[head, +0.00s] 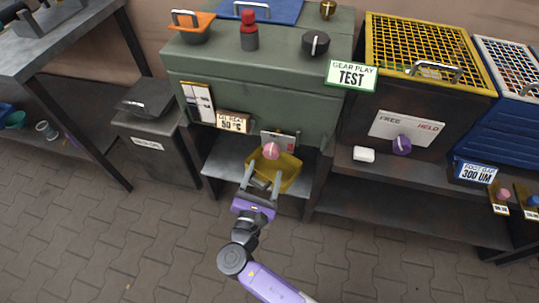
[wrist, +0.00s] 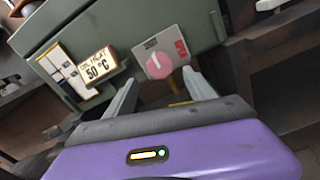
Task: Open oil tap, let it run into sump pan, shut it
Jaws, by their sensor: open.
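The oil tap is a pink round knob (head: 271,151) on a light plate on the front of the green cabinet (head: 285,95). In the wrist view the pink knob (wrist: 158,65) shows a pale pointer mark, with red marking on the plate to its right. The yellow sump pan (head: 288,170) sits on the shelf below the tap; only a sliver shows in the wrist view. My gripper (head: 261,175) is open and empty, in front of and below the knob, over the pan in the picture. Its fingers (wrist: 160,92) stand apart on either side below the knob. No oil stream is visible.
An oil heat sign reading 50 °C (head: 233,122) hangs left of the tap. The cabinet top holds a black knob (head: 316,42), a red-capped bottle (head: 249,32) and an orange tray (head: 190,28). A yellow-grid crate (head: 405,100) stands right. The paved floor in front is clear.

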